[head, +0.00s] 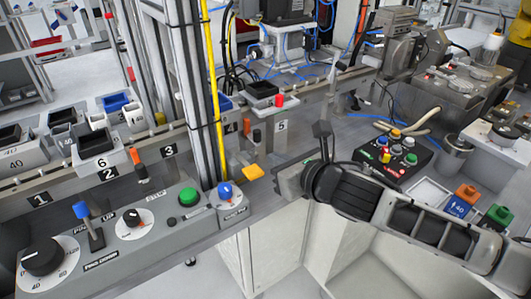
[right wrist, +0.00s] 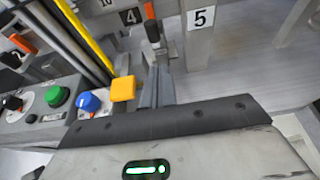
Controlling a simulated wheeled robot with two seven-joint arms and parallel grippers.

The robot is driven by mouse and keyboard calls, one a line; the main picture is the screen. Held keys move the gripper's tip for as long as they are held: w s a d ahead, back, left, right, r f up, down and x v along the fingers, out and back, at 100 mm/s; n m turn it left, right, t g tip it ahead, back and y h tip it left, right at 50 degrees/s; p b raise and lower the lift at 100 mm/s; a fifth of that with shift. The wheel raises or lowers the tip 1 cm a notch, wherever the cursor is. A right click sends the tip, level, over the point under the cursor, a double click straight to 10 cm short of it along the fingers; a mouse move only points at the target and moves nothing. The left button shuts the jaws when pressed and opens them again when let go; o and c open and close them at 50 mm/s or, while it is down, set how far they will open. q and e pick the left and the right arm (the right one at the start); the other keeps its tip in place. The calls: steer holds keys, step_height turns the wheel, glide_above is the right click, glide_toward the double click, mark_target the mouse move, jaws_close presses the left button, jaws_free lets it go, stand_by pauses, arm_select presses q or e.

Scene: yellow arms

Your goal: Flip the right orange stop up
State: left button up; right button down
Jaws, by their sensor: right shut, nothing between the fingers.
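The right orange stop (head: 247,126) is a small orange-tipped piece with a black part below it, on the rail between labels 4 and 5. It also shows near the top of the right wrist view (right wrist: 149,11). A similar left orange stop (head: 136,157) stands between labels 2 and 3. My right gripper (head: 266,160) is low in front of the right stop, near the yellow block. Its narrow grey fingers (right wrist: 158,76) are shut and empty, and point toward the stop with a gap between. My left gripper is not in view.
A yellow block (head: 252,172) lies close beside my right fingers. The control panel with its green button (head: 188,197) and blue knob (head: 225,190) is to the left. A yellow vertical pipe (head: 213,90) and metal posts rise left of the stop. A black button box (head: 393,155) is at right.

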steer(key=x, duration=0.5)
steer(key=shift+w+a, duration=0.1)
